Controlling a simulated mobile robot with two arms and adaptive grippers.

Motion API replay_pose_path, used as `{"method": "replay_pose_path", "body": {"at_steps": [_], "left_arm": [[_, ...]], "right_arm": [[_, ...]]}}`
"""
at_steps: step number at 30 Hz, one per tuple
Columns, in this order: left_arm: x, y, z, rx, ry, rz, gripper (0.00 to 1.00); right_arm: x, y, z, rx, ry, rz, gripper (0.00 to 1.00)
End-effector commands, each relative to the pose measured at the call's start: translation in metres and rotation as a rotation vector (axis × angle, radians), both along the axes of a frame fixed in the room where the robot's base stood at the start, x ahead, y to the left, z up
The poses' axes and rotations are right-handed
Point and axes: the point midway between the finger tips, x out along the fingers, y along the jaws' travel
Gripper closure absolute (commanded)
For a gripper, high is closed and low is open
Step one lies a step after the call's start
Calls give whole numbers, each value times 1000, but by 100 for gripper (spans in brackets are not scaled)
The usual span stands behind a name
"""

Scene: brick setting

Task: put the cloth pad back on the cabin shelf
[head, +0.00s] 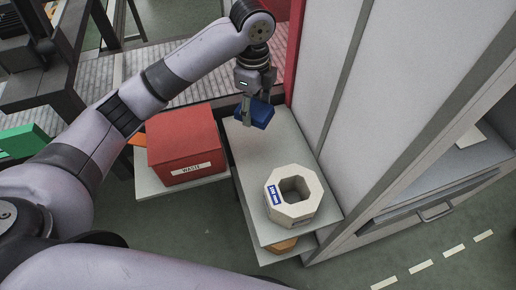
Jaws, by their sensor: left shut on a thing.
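My left gripper (247,108) is shut on a blue block-like pad (262,115), which looks like the cloth pad. It holds the pad over the back end of a pale grey shelf (258,180) beside the white cabin wall. I cannot tell whether the pad touches the shelf. The gripper partly covers the pad's left side. My right gripper is out of view.
A cream eight-sided ring (303,212) with a blue label stands on the shelf's front part. A red box (185,142) labelled WASTE sits on a lower ledge to the left. An orange thing (283,245) shows below the shelf. The shelf's middle is clear.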

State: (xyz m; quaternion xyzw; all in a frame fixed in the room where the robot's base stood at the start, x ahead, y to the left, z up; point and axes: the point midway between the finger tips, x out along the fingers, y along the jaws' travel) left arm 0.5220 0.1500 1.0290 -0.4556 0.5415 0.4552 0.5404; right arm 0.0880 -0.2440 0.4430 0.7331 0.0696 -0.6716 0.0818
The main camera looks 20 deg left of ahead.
Motion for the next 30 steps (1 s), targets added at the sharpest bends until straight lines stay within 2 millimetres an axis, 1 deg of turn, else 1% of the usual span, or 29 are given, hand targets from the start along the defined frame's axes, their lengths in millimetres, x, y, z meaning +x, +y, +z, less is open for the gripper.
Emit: {"method": "replay_pose_path", "body": {"at_steps": [2, 5, 10, 15, 18, 21, 26, 30], "left_arm": [[0, 0, -7, 2, 6, -20, 73], [-1, 0, -28, 2, 8, -22, 73], [-1, 0, -73, 2, 7, -20, 73], [-1, 0, -118, 2, 6, -20, 73], [-1, 0, -137, 2, 4, -20, 73], [0, 0, -149, 1, 3, -20, 73], [-1, 0, -163, 1, 3, -21, 73], [-1, 0, -185, 2, 4, -19, 73]], "right_arm": [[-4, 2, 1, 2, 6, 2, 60], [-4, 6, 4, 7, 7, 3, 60], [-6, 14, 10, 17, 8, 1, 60], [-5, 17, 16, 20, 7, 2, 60], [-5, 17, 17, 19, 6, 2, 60], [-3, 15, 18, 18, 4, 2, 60], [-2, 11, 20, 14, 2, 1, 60], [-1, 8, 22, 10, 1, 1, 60]]}}
